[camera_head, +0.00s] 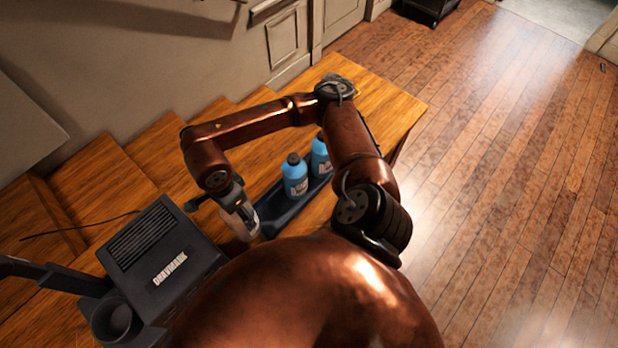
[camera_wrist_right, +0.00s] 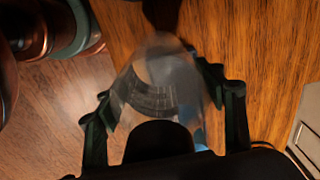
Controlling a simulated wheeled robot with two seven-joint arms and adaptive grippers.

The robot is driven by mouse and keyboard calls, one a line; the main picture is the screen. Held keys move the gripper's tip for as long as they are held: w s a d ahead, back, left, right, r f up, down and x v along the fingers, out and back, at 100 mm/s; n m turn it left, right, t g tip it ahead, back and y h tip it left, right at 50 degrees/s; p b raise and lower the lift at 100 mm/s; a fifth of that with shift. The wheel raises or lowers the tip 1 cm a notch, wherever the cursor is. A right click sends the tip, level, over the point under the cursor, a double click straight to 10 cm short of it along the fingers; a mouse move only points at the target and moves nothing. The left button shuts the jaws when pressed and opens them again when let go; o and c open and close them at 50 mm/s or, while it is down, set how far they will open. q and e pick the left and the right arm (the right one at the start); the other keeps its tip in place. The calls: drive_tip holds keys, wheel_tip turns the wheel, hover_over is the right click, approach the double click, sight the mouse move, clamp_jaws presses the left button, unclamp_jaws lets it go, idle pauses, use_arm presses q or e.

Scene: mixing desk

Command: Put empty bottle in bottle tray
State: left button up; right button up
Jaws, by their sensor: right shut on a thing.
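A clear, empty-looking bottle (camera_head: 241,222) is in my right gripper (camera_head: 232,206), low over the desk between the dark machine and the bottle tray. The bottle also shows in the right wrist view (camera_wrist_right: 155,85), between the two dark fingers (camera_wrist_right: 165,115). The dark blue bottle tray (camera_head: 283,209) lies just right of the held bottle; I cannot tell whether they touch. Two blue bottles with dark caps stand upright in the tray, a nearer one (camera_head: 295,179) and a farther one (camera_head: 320,157). My arm partly hides the tray's far end. My left gripper is not in view.
A dark machine (camera_head: 165,255) marked with white letters stands left of the held bottle, with a round cup-like part at its front left. The wooden desk (camera_head: 390,105) is bare beyond the tray. Wooden steps and a wall lie behind at the left.

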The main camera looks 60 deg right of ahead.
drive_tip(key=s+a+r+m+p, duration=0.15)
drive_tip(key=s+m, duration=0.45)
drive_tip(key=m, duration=1.2)
drive_tip(key=w+d+f+p, duration=0.4)
drive_tip(key=w+d+f, duration=0.2)
drive_tip(key=d+f, duration=0.6)
drive_tip(key=shift+w+d+f, duration=0.2)
drive_tip(key=shift+f, duration=0.45)
